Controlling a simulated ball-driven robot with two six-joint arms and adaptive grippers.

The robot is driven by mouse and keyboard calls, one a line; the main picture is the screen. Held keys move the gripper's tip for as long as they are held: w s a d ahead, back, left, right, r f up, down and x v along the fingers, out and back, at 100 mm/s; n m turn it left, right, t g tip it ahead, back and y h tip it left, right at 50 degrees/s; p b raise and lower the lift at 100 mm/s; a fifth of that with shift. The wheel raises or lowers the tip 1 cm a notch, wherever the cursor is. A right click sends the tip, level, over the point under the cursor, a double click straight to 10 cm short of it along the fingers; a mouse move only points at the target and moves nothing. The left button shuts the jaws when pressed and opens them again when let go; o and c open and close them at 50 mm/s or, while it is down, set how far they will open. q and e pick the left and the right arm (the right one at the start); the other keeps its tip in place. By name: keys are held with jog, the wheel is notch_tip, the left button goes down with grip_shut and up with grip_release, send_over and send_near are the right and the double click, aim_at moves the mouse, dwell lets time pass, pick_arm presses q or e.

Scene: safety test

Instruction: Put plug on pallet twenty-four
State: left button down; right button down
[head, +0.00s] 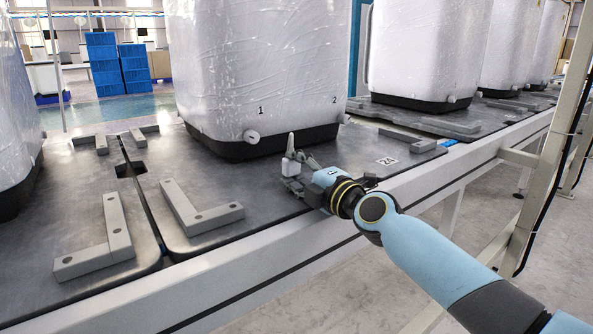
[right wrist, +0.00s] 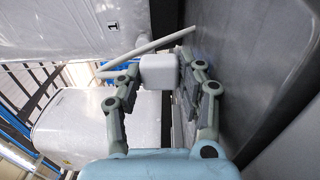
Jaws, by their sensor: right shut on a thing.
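The plug (head: 289,166) is a small white block with a pale pin pointing up in the head view. My right gripper (head: 298,168) is shut on it. In the right wrist view the plug (right wrist: 159,71) sits between both fingers of my right gripper (right wrist: 166,74). Pallet twenty-four (head: 245,181) is a dark grey plate with a "24" label near its front right edge. The plug is over its front part, close to the surface; I cannot tell whether they touch. My left gripper is not in view.
A large wrapped white tank (head: 262,65) on a dark base stands on the pallet behind the plug, with outlets marked 1 and 2. Grey L-shaped brackets (head: 199,209) sit at the corners. A pale frame post (head: 548,150) stands to the right. Bare pallet lies left of my gripper.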

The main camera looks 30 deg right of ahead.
jog(key=c, duration=1.1)
grip_release()
jog(key=shift+s+f, duration=0.2)
jog(key=shift+f, duration=0.8)
jog(key=shift+r, duration=0.2)
jog(key=shift+s+r+p, duration=0.15)
jog(key=shift+r+p, duration=0.4)
jog(key=shift+p, duration=0.35)
jog(key=s, duration=0.3)
jog(key=s+d, duration=0.1)
jog(key=s, duration=0.6)
jog(key=shift+s+d, duration=0.2)
jog(key=shift+d, duration=0.15)
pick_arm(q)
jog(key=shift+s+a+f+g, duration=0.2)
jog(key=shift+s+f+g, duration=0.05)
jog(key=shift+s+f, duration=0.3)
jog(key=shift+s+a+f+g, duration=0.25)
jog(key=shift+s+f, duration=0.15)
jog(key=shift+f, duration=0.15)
pick_arm(e)
jog(key=shift+s+r, duration=0.1)
jog(key=shift+s, duration=0.3)
